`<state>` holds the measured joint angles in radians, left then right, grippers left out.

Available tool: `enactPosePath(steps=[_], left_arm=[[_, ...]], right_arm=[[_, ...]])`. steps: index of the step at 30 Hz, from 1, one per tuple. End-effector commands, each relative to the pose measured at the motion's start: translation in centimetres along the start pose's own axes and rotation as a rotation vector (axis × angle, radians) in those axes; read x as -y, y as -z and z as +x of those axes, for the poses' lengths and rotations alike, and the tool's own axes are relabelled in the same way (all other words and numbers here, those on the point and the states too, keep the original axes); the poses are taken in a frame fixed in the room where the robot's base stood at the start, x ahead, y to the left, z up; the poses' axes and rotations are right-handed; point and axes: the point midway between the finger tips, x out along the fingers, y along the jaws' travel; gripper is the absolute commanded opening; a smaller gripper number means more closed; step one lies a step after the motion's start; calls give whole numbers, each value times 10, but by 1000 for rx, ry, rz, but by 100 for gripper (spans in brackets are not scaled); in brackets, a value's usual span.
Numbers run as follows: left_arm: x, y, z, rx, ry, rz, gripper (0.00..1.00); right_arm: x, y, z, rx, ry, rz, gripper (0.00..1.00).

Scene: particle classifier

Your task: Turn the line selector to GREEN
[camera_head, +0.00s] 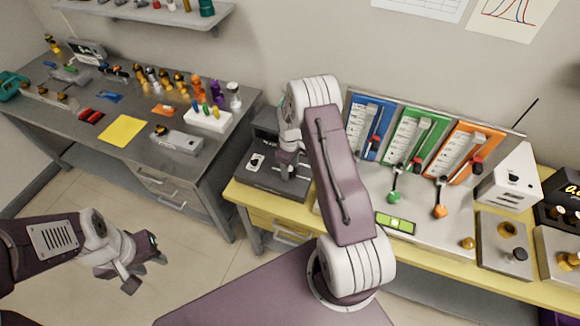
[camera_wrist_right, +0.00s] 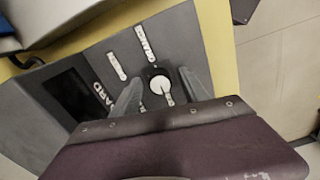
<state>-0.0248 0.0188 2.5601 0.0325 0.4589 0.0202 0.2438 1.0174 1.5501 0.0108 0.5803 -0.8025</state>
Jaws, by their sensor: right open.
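In the right wrist view a round dial knob (camera_wrist_right: 160,85) with a white face and pointer sits on a dark grey unit (camera_wrist_right: 197,52). I take it for the line selector; its labels are too small or cut off to read fully. My right gripper (camera_wrist_right: 160,74) is open, one finger on each side of the knob; contact is unclear. In the head view this unit (camera_head: 262,184) stands on the yellow bench and my right gripper (camera_head: 289,171) is over it, partly hiding it. My left gripper (camera_head: 147,273) is open and empty above the floor at lower left.
Blue (camera_head: 369,125), green (camera_head: 416,137) and orange (camera_head: 470,150) lever panels stand right of my right arm. A lime display (camera_head: 396,223) lies before them. A white box (camera_head: 511,178) is at the right. A grey desk (camera_head: 75,143) with small items stands at left.

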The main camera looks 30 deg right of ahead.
Motion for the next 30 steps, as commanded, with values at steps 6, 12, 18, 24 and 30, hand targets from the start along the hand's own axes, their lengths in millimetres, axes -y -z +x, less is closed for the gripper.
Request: enactPosePath(steps=[6, 12, 18, 24, 30], left_arm=[[0, 0, 0, 0, 0, 0, 36], [0, 0, 0, 0, 0, 0, 36], [0, 0, 1, 0, 0, 0, 36], [0, 0, 2, 0, 0, 0, 36], [0, 0, 5, 0, 0, 0, 36]], right_arm=[[0, 0, 0, 0, 0, 0, 41], [0, 0, 0, 0, 0, 0, 0], [0, 0, 0, 0, 0, 15, 0], [0, 0, 0, 0, 0, 97, 0], [0, -1, 0, -1, 0, 256, 0]])
